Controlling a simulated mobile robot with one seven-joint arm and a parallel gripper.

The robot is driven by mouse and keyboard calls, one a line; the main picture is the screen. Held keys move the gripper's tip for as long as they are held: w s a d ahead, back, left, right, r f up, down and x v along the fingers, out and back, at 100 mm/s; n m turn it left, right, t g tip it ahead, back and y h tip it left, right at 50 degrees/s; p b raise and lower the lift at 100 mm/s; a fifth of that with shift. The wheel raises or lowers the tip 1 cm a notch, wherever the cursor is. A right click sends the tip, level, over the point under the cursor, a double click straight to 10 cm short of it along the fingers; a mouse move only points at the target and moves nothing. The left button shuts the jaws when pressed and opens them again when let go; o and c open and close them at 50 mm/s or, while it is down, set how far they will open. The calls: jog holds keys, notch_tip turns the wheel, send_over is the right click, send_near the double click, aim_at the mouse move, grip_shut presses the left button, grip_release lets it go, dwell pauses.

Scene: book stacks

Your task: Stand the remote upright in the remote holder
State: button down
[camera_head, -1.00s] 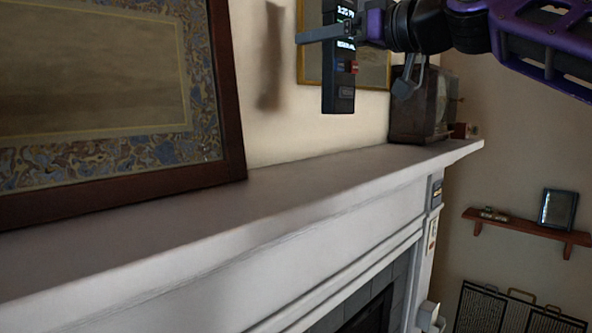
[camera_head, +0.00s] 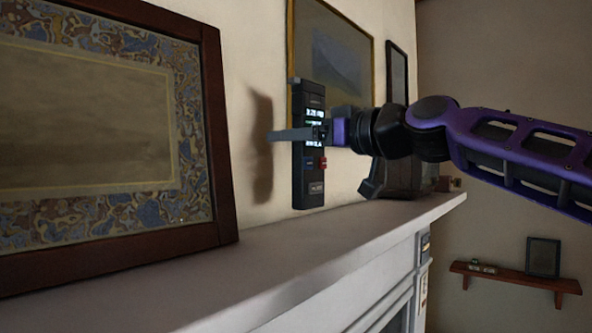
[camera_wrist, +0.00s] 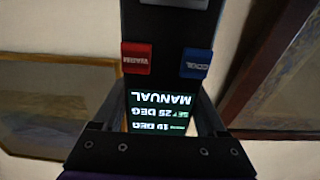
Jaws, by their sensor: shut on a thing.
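The remote (camera_head: 314,178) is a long dark slab with a lit display and a blue and a red button. My gripper (camera_head: 312,134) is shut on it around its middle, by the display. The remote hangs about upright, with its lower end in front of the wall and seemingly above the mantel. In the wrist view the remote (camera_wrist: 168,82) runs between the fingers, its display text upside down. I cannot make out a remote holder in any view.
A white mantel (camera_head: 290,262) runs below, its front part bare. A large framed picture (camera_head: 222,130) leans at left. A gilt-framed picture (camera_head: 345,50) hangs behind the remote. A dark box-like object (camera_head: 408,180) stands behind my arm. A wooden shelf (camera_head: 515,277) is at lower right.

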jog(key=shift+f, duration=1.85)
jog(key=shift+f+b, duration=0.1)
jog(key=shift+b, duration=0.25)
jog(key=shift+f, duration=0.15)
grip_release()
jog(key=b+v, duration=0.1)
jog(key=v, duration=1.1)
jog(key=shift+r, duration=0.25)
